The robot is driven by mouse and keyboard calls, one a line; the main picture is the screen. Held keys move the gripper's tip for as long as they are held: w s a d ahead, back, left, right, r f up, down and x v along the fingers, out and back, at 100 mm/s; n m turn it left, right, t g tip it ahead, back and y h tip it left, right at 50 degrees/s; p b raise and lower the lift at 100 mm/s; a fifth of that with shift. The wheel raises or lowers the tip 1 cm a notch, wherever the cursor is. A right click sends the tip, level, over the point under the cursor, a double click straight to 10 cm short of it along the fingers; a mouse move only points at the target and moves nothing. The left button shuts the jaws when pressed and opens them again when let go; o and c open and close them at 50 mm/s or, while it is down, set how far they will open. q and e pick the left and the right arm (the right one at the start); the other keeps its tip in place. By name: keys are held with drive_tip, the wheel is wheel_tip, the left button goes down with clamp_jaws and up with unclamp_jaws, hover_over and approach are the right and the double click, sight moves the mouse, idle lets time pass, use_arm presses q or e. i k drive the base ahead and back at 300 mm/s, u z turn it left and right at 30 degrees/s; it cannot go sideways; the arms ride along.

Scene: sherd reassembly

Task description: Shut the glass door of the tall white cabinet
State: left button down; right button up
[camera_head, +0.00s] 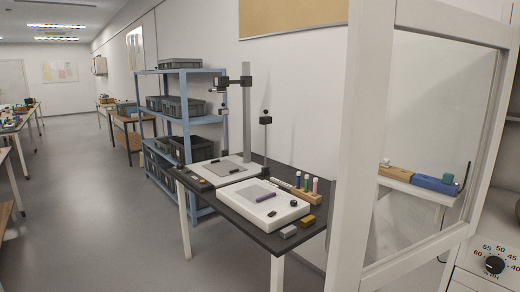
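The glass door (432,120) is a clear pane in a thick white frame (357,130), filling the right part of the view. It appears to stand open, out from the tall white cabinet (470,280) at the right edge. Only a small part of the cabinet shows, with a black dial (494,265) marked with numbers on its lower front. I see no handle. Neither gripper is in view.
A dark table (262,236) holding a white device (250,205) and a camera stand (246,110) stands left of the door. A blue shelf rack (186,125) with grey bins is behind it. Grey floor (100,220) at the left is clear.

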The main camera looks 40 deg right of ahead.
sight(372, 24)
drive_tip(key=i, duration=1.85)
drive_tip(key=z, duration=3.9)
drive_tip(key=i, duration=0.5)
drive_tip(key=z, duration=0.35)
drive_tip(key=k, duration=0.5)
drive_tip(key=z, duration=0.15)
